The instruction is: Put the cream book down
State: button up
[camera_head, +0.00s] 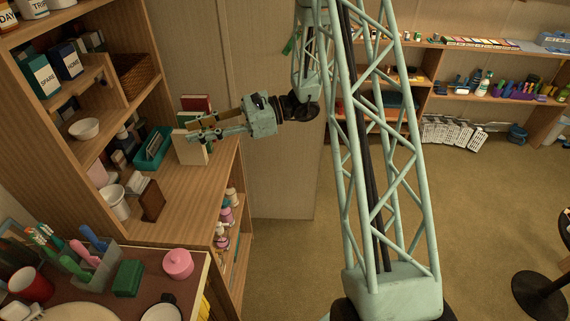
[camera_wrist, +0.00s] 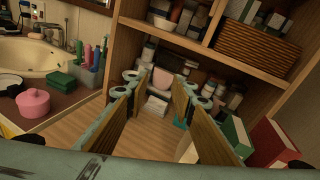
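The cream book (camera_head: 192,150) stands upright on the wooden counter of the shelf unit in the head view, its upper part partly hidden by my gripper. My gripper (camera_head: 196,131) reaches left across the book's top edge. In the wrist view my gripper (camera_wrist: 160,86) has its two fingers spread apart with a clear gap and nothing clamped between the tips. A small part of the cream book (camera_wrist: 187,150) shows low, beside the right finger, which hides some of it. I cannot tell whether a finger touches the book.
A red book (camera_wrist: 271,145) and a green book (camera_wrist: 236,134) stand close on the right in the wrist view. A teal bin (camera_head: 152,147), a white cup (camera_head: 115,203) and a brown upright object (camera_head: 152,201) stand on the counter (camera_head: 190,190). Counter right of them is clear.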

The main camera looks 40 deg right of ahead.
jog(key=s+a+r+n+g+h, duration=0.25)
jog(key=s+a+r+n, duration=0.3)
jog(key=s, duration=0.45)
jog(key=s+a+r+n+g+h, duration=0.2)
jog(key=s+a+r+n+g, duration=0.25)
jog(key=s+r, duration=0.4)
jog(key=s+d+r+n+t+h, duration=0.1)
jog(key=s+d+r+n+h, duration=0.1)
jog(key=s, duration=0.7)
jog(key=s+d+r+n+t+h, duration=0.2)
jog(key=s+d+n+h, duration=0.2)
jog(key=s, duration=0.5)
jog(key=s+d+r+n+t+h, duration=0.1)
jog(key=s+d+n+h, duration=0.3)
jog(key=s, duration=0.5)
jog(key=shift+r+t+h, duration=0.35)
jog(key=shift+r+t, duration=0.05)
jog(key=shift+r, duration=0.35)
